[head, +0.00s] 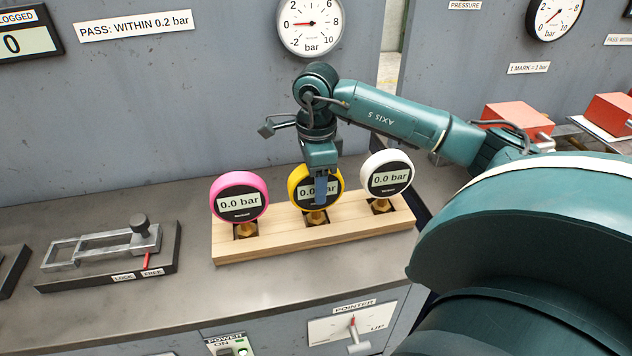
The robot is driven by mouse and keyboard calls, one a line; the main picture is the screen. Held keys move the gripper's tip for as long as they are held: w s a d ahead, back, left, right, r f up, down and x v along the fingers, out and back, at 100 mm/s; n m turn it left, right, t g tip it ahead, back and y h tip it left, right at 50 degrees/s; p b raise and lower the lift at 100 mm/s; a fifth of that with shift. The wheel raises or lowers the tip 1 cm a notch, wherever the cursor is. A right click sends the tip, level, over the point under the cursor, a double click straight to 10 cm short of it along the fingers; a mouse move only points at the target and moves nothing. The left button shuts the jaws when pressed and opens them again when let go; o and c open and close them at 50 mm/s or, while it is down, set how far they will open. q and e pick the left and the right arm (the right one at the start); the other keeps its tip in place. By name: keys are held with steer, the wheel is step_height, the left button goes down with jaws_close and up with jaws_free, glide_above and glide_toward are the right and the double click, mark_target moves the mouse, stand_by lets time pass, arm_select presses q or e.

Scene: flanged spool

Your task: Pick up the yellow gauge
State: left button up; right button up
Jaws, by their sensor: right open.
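The yellow gauge (295,189) stands upright in the middle socket of a wooden rack (290,238). Its display reads 0.0 bar, partly covered by my gripper. A pink gauge (239,197) stands to its left and a white gauge (387,174) to its right, both in the rack. My right gripper (321,190) points down in front of the yellow gauge's face and overlaps it in the picture. It is open. Whether a finger touches the gauge, or one is behind it, I cannot tell. My left gripper is out of view.
A metal clamp fixture (110,252) marked LOCK and FREE stands to the left on the grey bench (190,285). A large dial (311,24) is on the back panel. Red blocks (508,117) lie at the right. A POINTER lever (356,335) and power switch are on the front panel.

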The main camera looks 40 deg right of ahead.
steer(key=shift+f, duration=0.25)
steer(key=shift+c, duration=0.5)
jaws_close()
